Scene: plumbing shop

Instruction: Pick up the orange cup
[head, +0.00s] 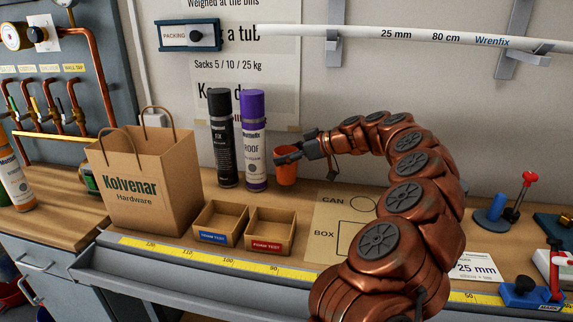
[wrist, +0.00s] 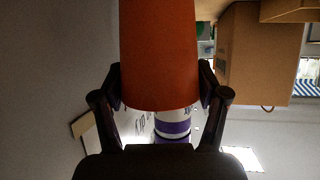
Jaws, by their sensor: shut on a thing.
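The orange cup (head: 287,168) is on the workbench side by the wall, just right of the purple spray can. It looks upright in the head view; whether its base touches the bench I cannot tell. My gripper (head: 302,153) reaches it from the right and is shut on it. In the wrist view the orange cup (wrist: 159,55) fills the upper middle, between the two dark fingers of my gripper (wrist: 160,88). The cup's far side is hidden.
A purple can (head: 254,140) and a black can (head: 221,138) stand close left of the cup. A paper bag (head: 150,190) and two small cardboard trays, one blue-labelled (head: 219,224) and one red-labelled (head: 270,231), are nearby. A marked card (head: 335,218) lies to the right.

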